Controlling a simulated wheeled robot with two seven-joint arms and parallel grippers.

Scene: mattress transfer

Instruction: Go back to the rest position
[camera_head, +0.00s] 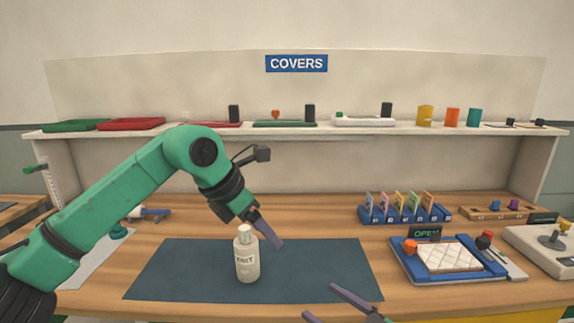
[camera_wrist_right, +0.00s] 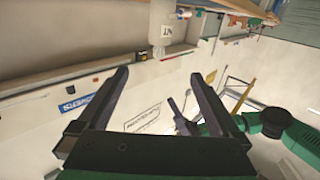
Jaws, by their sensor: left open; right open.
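A pale bottle with a printed label (camera_head: 246,262) stands upright on the dark blue mat (camera_head: 180,265). My left gripper (camera_head: 268,232) hangs just right of the bottle's cap, tilted down; whether it touches the bottle is unclear. Its jaws are open, though its fingers overlap in the head view. My right gripper (camera_head: 322,302) is low at the front edge of the picture, open and empty. In the right wrist view its two fingers (camera_wrist_right: 160,80) are spread wide with nothing between them; the bottle (camera_wrist_right: 163,25) shows beyond them.
A white quilted pad (camera_head: 449,257) lies in a blue frame (camera_head: 405,268) at right, near an OPEN sign (camera_head: 425,233). Behind stands a blue rack of coloured cards (camera_head: 405,213). A shelf (camera_head: 340,127) holding trays and small items spans the back. The mat's left part is clear.

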